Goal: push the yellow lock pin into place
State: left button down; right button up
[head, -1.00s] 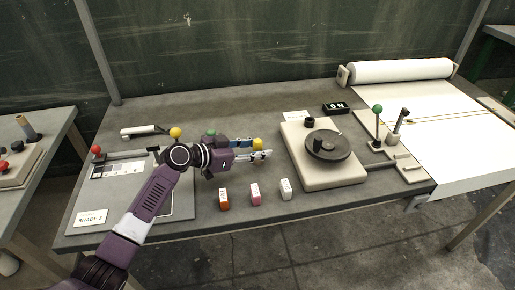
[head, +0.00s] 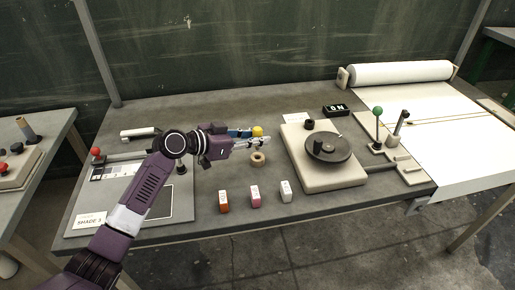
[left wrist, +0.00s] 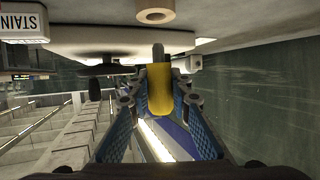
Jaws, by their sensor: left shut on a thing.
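My left gripper (head: 268,145) is shut on the yellow lock pin (head: 257,131) and holds it above the table. The left wrist view shows the yellow pin body (left wrist: 160,90) between the two fingers, with a grey tip sticking out beyond it. A tan ring with a central hole (head: 258,159) stands on the table just below the gripper, apart from the pin. The ring also shows at the top of the left wrist view (left wrist: 155,11). My right gripper is not in view.
A pale block with a dark round disc (head: 327,147) stands right of the gripper. Orange, pink and white small blocks (head: 255,196) line the front. A green-knobbed lever (head: 378,112) and a white roll (head: 400,72) are farther right. A grey panel (head: 160,205) lies left, partly behind my arm.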

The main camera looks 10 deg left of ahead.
pick_arm(q)
notch_tip(320, 180, up, 15)
jog(key=b, duration=0.1)
jog(key=c, duration=2.5)
grip_release()
grip_shut()
jog(key=shift+d, duration=0.15)
